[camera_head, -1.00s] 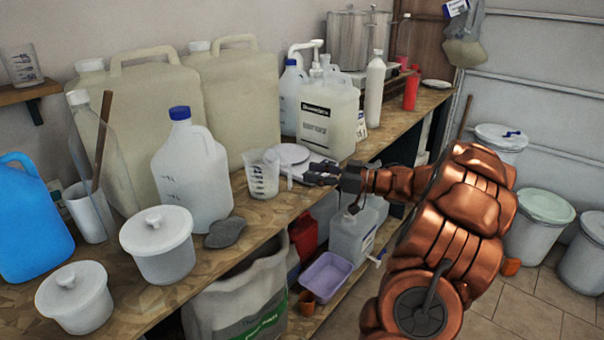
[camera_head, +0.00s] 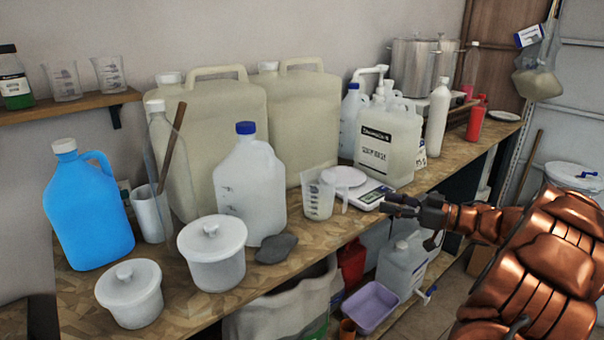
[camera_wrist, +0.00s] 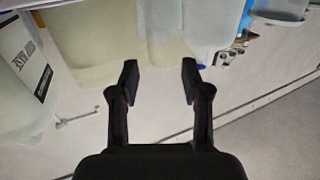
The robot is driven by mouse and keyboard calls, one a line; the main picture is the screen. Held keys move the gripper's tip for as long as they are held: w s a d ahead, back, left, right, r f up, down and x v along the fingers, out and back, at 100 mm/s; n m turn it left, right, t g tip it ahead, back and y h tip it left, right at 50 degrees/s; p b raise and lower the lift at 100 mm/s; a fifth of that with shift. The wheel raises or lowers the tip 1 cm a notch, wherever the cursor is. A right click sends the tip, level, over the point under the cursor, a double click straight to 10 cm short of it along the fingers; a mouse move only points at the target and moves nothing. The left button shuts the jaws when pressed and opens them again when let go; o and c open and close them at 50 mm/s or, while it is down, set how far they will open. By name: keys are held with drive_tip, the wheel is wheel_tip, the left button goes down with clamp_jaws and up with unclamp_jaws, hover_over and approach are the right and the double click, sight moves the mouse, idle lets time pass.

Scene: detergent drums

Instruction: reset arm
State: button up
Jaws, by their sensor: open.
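My gripper (camera_head: 396,204) is at the end of my copper-coloured arm, at the right of the head view, near the front edge of the wooden bench (camera_head: 205,305). In the head view it appears just beside the white scale (camera_head: 375,192). In the wrist view my gripper (camera_wrist: 160,82) shows two black fingers spread apart with nothing between them. Pale jugs (camera_wrist: 85,45) show beyond the fingertips there.
A measuring cup (camera_head: 319,195), a white jug with a blue cap (camera_head: 250,195), lidded tubs (camera_head: 212,255) and a labelled pump bottle (camera_head: 388,145) stand on the bench. A purple basin (camera_head: 370,307) sits below. Floor shows at the lower right.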

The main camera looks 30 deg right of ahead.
drive_tip(key=w+a+r+m+t+h+p, duration=0.1)
drive_tip(key=w+r+m+h, duration=0.2)
drive_tip(key=w+r+h, duration=0.3)
drive_tip(key=w+a+r+m+h+p, duration=0.1)
drive_tip(key=w+r+m+h, duration=0.15)
drive_tip(key=w+h, duration=0.45)
drive_tip(key=s+a+f+g+p, duration=0.1)
drive_tip(key=s+a+f+g, duration=0.3)
drive_tip(key=s+a, duration=0.6)
drive_tip(key=s+a+f+m+g+y+p, duration=0.1)
drive_tip(key=s+a+f+g, duration=0.3)
drive_tip(key=s, duration=1.4)
drive_tip(key=s+a+f+g+y, duration=0.1)
drive_tip(key=s+a+f+g, duration=0.4)
drive_tip(key=s+a+g, duration=0.4)
drive_tip(key=s+a, duration=0.5)
drive_tip(key=a, duration=0.3)
drive_tip(key=shift+a+m+p, duration=0.35)
drive_tip(key=shift+a+p, duration=0.05)
